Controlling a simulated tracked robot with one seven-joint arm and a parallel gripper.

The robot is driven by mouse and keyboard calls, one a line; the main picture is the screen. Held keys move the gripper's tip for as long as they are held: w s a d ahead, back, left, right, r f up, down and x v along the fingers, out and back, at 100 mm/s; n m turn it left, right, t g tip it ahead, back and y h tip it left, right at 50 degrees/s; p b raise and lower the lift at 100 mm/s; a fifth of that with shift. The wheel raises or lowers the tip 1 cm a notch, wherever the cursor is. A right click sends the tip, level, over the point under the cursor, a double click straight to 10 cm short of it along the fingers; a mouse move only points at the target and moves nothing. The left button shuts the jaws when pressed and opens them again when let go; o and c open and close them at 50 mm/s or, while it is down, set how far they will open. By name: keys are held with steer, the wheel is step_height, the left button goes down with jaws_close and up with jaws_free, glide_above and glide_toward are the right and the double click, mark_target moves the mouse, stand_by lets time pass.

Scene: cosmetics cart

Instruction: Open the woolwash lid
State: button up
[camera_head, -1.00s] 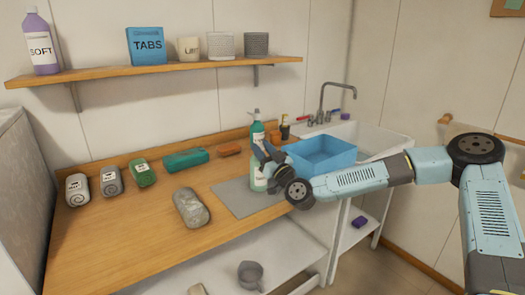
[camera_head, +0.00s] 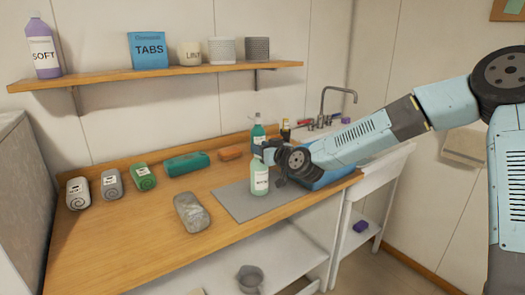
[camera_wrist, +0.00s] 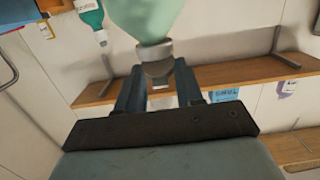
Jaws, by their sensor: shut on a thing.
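A pale green bottle (camera_head: 260,182) stands upright on the grey mat (camera_head: 232,201); its label is too small to read surely, but it appears to be the woolwash. My gripper (camera_head: 266,150) is at the bottle's top, coming in from the right, and hides the lid in the head view. In the wrist view, the bottle (camera_wrist: 150,15) hangs inverted at the top of the picture. Its grey lid (camera_wrist: 156,56) lies between the fingers of my gripper (camera_wrist: 159,76), which is shut on it.
A teal bottle (camera_head: 258,131) stands just behind. The blue basin (camera_head: 312,177) is right of the mat, partly behind my arm. A stone-like grey block (camera_head: 191,212) lies left of the mat. Several packs line the counter's back; a shelf (camera_head: 160,77) hangs above.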

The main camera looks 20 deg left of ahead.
steer(key=shift+w+a+r+g+h, duration=0.1)
steer(key=shift+a+r+g+h, duration=0.1)
steer(key=shift+g+h, duration=0.4)
steer(key=shift+w+a+r+g+h, duration=0.1)
steer(key=shift+a+r+g+h, duration=0.1)
steer(key=shift+g+h, duration=0.4)
steer(key=shift+w+a+r+g+h, duration=0.1)
steer(key=shift+w+a+g+h, duration=0.15)
steer(key=shift+g+h, duration=0.4)
steer(key=shift+w+a+r+g+h, duration=0.1)
steer(key=shift+a+g+h, duration=0.1)
steer(key=shift+g+h, duration=0.4)
steer(key=shift+w+a+r+g+h, duration=0.1)
steer(key=shift+w+a+g+h, duration=0.15)
steer(key=shift+g+h, duration=0.35)
steer(key=shift+w+a+r+g+h, duration=0.1)
steer(key=shift+w+a+g+h, duration=0.15)
steer(key=shift+h, duration=0.6)
steer(key=shift+w+a+g+h, duration=0.25)
steer(key=shift+w+g+h, duration=0.05)
steer(key=shift+g+h, duration=0.55)
steer(key=o, duration=1)
steer(key=shift+o, duration=0.2)
